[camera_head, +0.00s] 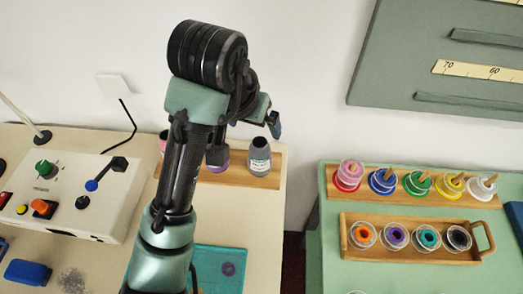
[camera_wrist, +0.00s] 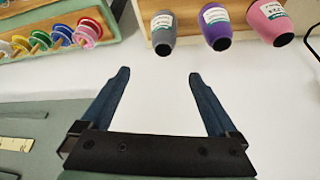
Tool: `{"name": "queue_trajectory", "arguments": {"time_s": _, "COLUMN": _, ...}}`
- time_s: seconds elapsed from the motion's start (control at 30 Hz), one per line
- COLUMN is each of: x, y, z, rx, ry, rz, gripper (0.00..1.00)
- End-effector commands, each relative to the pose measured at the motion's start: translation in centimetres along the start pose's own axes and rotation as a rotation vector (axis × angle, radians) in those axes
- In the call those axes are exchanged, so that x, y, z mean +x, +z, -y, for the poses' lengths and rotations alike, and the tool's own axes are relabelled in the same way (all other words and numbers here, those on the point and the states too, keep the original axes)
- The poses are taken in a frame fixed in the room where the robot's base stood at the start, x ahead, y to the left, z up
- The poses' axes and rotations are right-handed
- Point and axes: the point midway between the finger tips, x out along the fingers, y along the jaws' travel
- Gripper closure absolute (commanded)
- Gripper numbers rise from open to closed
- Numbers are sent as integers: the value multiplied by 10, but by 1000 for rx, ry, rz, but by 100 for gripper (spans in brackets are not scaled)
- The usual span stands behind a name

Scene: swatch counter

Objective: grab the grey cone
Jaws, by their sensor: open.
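The grey cone (camera_head: 259,158) is a thread cone with a dark end and a pale label. It stands at the right end of a wooden rack on the left counter in the head view. In the wrist view the grey cone (camera_wrist: 163,32) shows at the top, beyond my fingertips and apart from them. My gripper (camera_wrist: 159,75) is open, with nothing between its two blue fingers. In the head view only part of my gripper (camera_head: 274,124) shows, above and slightly right of the grey cone.
A purple cone (camera_wrist: 216,28) and a pink cone (camera_wrist: 271,22) stand beside the grey one; my arm partly covers them in the head view. A control box (camera_head: 75,190) and a teal mat (camera_head: 215,258) share the counter. Spools fill a wooden tray (camera_head: 400,256) on the green counter.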

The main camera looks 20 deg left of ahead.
Motion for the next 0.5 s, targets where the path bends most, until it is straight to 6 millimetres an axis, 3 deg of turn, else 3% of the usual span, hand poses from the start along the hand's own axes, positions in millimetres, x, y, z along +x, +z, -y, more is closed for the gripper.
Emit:
{"name": "queue_trajectory", "arguments": {"time_s": 0.13, "x": 15, "y": 17, "z": 7, "rx": -10, "ry": 0, "rz": 65, "gripper": 5}}
{"name": "queue_trajectory", "arguments": {"time_s": 0.5, "x": 69, "y": 18, "z": 7, "rx": -12, "ry": 0, "rz": 65, "gripper": 5}}
